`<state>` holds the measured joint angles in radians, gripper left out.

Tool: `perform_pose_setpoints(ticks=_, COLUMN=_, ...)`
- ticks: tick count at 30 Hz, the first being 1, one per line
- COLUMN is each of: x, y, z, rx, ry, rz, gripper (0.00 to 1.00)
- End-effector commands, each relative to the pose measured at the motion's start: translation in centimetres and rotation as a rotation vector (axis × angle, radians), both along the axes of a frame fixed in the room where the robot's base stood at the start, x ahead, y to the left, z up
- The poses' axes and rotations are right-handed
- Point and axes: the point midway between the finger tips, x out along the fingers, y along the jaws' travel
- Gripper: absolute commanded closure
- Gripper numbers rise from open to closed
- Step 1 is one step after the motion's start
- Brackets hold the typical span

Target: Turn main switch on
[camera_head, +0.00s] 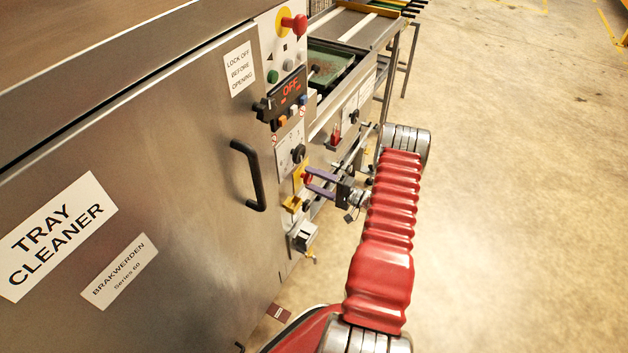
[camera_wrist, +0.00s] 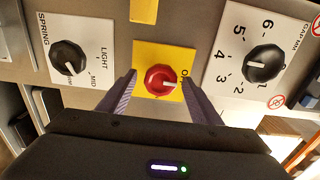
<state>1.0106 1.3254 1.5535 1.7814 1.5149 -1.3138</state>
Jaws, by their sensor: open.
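Whether the fingertips reach the depth of the knob I cannot tell. In the head view my gripper (camera_head: 321,184) is at the machine's side panel, its purple fingers pointing at the red knob (camera_head: 306,178) on its yellow plate.
In the wrist view a black knob (camera_wrist: 68,58) marked "LIGHT, MID, SPRING" sits left and a numbered black knob (camera_wrist: 264,64) right. In the head view are a display (camera_head: 290,88) reading "OFF", a red emergency button (camera_head: 294,24) and a black door handle (camera_head: 247,176).

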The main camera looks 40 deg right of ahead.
Motion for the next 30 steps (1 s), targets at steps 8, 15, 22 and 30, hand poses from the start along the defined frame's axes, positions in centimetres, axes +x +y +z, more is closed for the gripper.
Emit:
perform_pose_setpoints(ticks=8, x=0.16, y=0.08, z=-0.02, rx=0.0, ry=0.0, rz=0.0, gripper=0.42)
perform_pose_setpoints(ticks=15, x=0.16, y=0.09, z=-0.02, rx=0.0, ry=0.0, rz=0.001, gripper=0.57)
perform_pose_setpoints(ticks=22, x=0.14, y=0.1, z=-0.06, rx=0.0, ry=0.001, rz=0.001, gripper=0.73)
perform_pose_setpoints(ticks=30, x=0.11, y=-0.06, z=-0.13, rx=0.003, ry=0.004, rz=-0.002, gripper=0.82)
